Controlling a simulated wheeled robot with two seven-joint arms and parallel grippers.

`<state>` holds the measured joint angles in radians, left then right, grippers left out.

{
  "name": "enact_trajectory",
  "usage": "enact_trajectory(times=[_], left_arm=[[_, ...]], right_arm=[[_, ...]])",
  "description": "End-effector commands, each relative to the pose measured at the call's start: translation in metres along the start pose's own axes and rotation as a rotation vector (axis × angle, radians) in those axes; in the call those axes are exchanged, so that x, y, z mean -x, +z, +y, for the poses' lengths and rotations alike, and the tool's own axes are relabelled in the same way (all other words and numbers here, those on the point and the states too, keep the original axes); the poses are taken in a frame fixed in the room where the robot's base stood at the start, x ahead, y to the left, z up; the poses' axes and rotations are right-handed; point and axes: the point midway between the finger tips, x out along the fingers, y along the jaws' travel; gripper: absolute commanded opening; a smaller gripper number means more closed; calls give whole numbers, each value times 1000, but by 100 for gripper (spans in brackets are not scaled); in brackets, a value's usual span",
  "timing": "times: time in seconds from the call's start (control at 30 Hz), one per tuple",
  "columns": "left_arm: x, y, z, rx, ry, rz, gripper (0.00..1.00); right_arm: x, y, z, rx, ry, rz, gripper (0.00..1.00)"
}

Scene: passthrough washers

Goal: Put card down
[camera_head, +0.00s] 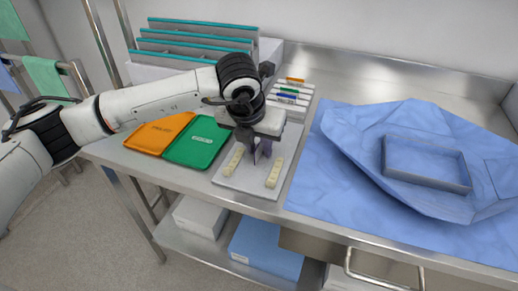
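My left gripper (258,155) points down over a pale flat tray (250,185) near the front of the steel table. Its dark fingers are small and partly shaded, so I cannot tell whether they are apart or closed on something. Two cream strips (273,172) stand on the tray, one on each side of the fingers. An orange card-like panel (150,136) and a green one (196,143) lie flat to the left of the tray. I cannot tell which thing is the card. My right gripper is out of view.
Behind the gripper is a white rack (303,100) with several coloured-tipped pieces. Teal-edged grey dividers (195,45) stand at the back left. Blue wrap (335,180) with an open grey-blue tray (425,165) covers the right side. Boxes (265,250) sit on the lower shelf.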

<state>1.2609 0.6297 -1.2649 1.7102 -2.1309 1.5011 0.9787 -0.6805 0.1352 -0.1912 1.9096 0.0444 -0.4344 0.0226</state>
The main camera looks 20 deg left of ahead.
Motion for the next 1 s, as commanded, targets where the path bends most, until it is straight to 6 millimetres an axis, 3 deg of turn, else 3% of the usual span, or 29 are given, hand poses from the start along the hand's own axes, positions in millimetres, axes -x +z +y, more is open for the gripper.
enact_trajectory(times=[0.03, 0.13, 0.57, 1.0], left_arm=[[0, 0, 0, 0, 0, 0, 17], [0, 0, 0, 0, -1, 0, 1], [5, 2, -1, 0, -2, -2, 0], [78, 33, 0, 1, -1, -3, 0]], right_arm=[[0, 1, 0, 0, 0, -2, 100], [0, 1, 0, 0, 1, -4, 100], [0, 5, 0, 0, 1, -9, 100], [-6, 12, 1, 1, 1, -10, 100]])
